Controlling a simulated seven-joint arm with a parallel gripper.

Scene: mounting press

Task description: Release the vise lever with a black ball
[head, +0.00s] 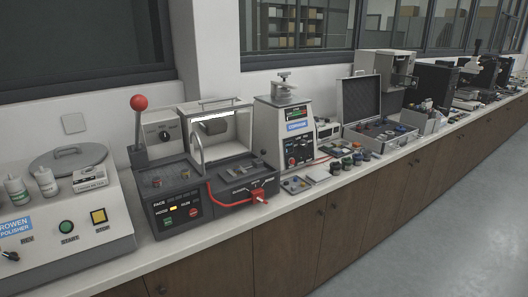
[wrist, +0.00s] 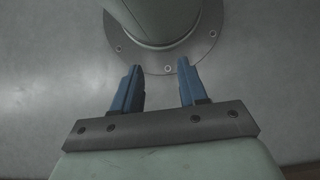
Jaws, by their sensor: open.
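The cutting machine (head: 205,190) with a clear-windowed hood stands on the bench at the left centre in the head view. A small vise area with metal parts (head: 238,170) shows inside its open bay, and a red fitting (head: 259,194) sits at its front right. I cannot make out a lever with a black ball; it is too small or hidden. A tall lever with a red ball (head: 139,103) stands upright at the machine's left.
A polisher (head: 65,210) stands at the left. A press-like machine (head: 285,130) and an open case (head: 375,125) stand to the right. Small jars and trays line the bench front. The grey floor (head: 450,220) before the cabinets is clear.

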